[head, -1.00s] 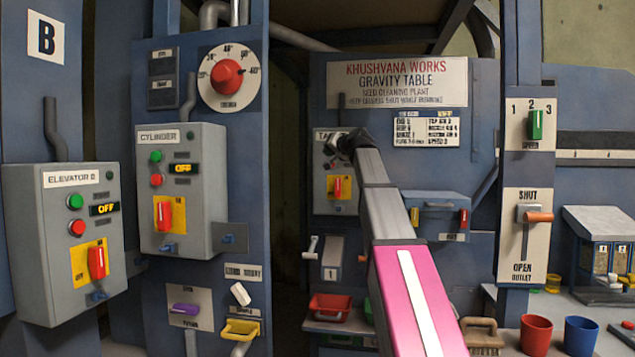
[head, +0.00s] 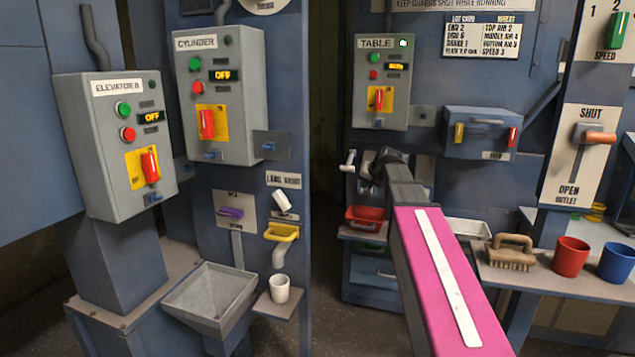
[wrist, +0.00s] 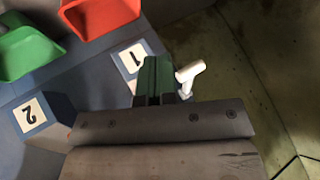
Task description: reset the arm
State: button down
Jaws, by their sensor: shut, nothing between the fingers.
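My arm, pink with a white stripe and grey beyond, reaches forward in the head view. My gripper (head: 370,172) is at its far end, below the TABLE control box (head: 396,110) and just right of a small white handle (head: 348,161). In the wrist view my gripper (wrist: 155,82) is shut and empty, its fingers close together. The white handle (wrist: 190,75) is close to the right of the fingertips; whether they touch I cannot tell. The TABLE box has a lit green lamp and a lit display too small to read.
A red bin (wrist: 98,12) and a green bin (wrist: 22,48) are near the gripper. The ELEVATOR B box (head: 112,145) and CYLINDER box (head: 218,95) read OFF. A brush (head: 511,252), red cup (head: 569,257) and blue cup (head: 616,262) stand on a right ledge.

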jog(key=s+f+g+h, duration=0.2)
jog(key=s+f+g, duration=0.2)
jog(key=s+f, duration=1)
jog(key=s+d+f+n+g+h, duration=0.1)
jog(key=s+f+g, duration=0.3)
jog(key=s+f, duration=1.1)
notch_tip(320, 180, down, 5)
jog(key=shift+d+r+n+h, duration=0.1)
jog(key=shift+d+n+h, duration=0.2)
jog(key=shift+h, duration=0.2)
dwell(0.8)
